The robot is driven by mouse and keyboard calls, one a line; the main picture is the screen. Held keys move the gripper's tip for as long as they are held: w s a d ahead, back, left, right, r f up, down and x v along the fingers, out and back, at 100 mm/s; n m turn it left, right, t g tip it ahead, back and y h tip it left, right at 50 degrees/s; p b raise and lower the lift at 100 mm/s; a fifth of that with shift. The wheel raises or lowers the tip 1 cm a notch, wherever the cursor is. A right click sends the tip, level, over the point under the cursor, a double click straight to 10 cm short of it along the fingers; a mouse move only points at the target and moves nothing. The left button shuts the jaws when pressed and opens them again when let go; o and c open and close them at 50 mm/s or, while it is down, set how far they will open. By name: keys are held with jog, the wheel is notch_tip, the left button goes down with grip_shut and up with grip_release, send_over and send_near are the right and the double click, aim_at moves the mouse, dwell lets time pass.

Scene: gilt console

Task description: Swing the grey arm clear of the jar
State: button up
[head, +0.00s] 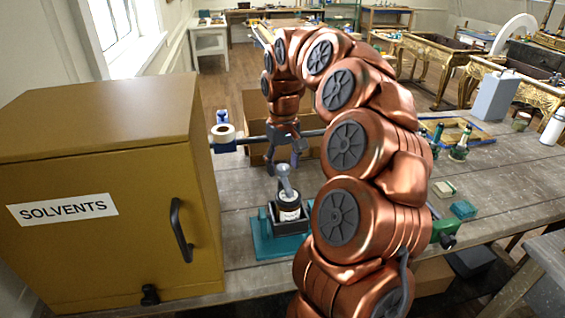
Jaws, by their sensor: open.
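A small dark jar with a pale label (290,213) sits upright in a black holder on a teal base (266,246) on the bench. A grey arm (284,182) stands over the jar's top, with its rounded end uppermost. My gripper (283,168) points down just above the jar, open, with its fingers around or close to the top of the grey arm. I cannot tell whether a finger touches it. The far side of the jar and the holder's right edge are partly hidden, the latter by my copper arm.
A mustard solvents cabinet (105,250) stands close on the left. A horizontal dark bar and a cardboard box (258,152) are behind my gripper. Green bottles (459,148), a teal block (463,209) and a grey box (494,97) stand on the right of the bench.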

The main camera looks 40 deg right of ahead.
grip_shut()
dwell(0.5)
